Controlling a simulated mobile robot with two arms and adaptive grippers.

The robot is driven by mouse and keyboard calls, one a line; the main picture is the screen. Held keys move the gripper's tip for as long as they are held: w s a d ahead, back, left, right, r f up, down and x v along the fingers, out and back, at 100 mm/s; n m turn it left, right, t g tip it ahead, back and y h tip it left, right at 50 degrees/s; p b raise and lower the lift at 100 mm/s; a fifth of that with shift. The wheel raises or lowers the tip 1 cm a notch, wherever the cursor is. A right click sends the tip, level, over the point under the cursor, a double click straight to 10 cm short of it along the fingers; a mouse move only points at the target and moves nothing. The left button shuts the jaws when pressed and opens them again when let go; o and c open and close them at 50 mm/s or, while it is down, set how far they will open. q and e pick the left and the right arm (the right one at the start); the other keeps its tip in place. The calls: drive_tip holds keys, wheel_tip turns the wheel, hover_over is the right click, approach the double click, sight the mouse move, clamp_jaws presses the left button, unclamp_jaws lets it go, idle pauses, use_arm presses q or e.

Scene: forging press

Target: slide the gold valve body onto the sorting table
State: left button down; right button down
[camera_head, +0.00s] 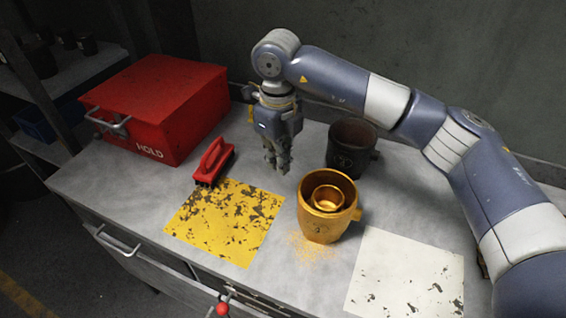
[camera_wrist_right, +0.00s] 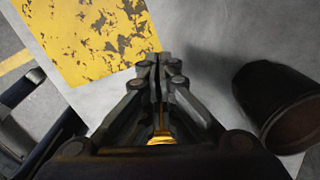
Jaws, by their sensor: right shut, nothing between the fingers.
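The gold valve body (camera_head: 318,228) stands upright on the grey sorting table (camera_head: 130,195), right of centre in the head view. It is cup-shaped, with a smaller gold ring or cup inside its mouth and a stub on its right side. My right gripper (camera_head: 281,170) points down above the table, behind and left of the gold body and apart from it. Its fingers (camera_wrist_right: 160,60) are shut and empty. A small gold patch shows low between the finger links in the wrist view; I cannot tell what it is. My left gripper is out of view.
A dark pot (camera_head: 366,162) stands behind the gold body. A red HOLD box (camera_head: 165,105) and a red-handled brush (camera_head: 214,162) are left. A worn yellow square (camera_head: 226,220) and a white square (camera_head: 408,275) lie flat and clear. An open drawer (camera_head: 140,270) juts out in front.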

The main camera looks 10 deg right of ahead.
wheel_tip(320, 180, down, 8)
drive_tip(key=shift+r+p, duration=0.25)
drive_tip(key=shift+p, duration=0.5)
drive_tip(key=shift+s+d+r+p, duration=0.2)
drive_tip(key=shift+s+d+p, duration=0.5)
drive_tip(key=shift+s+d, duration=0.45)
drive_tip(key=shift+s+d+f, duration=0.1)
drive_tip(key=shift+s+d, duration=0.05)
drive_tip(key=shift+s, duration=0.25)
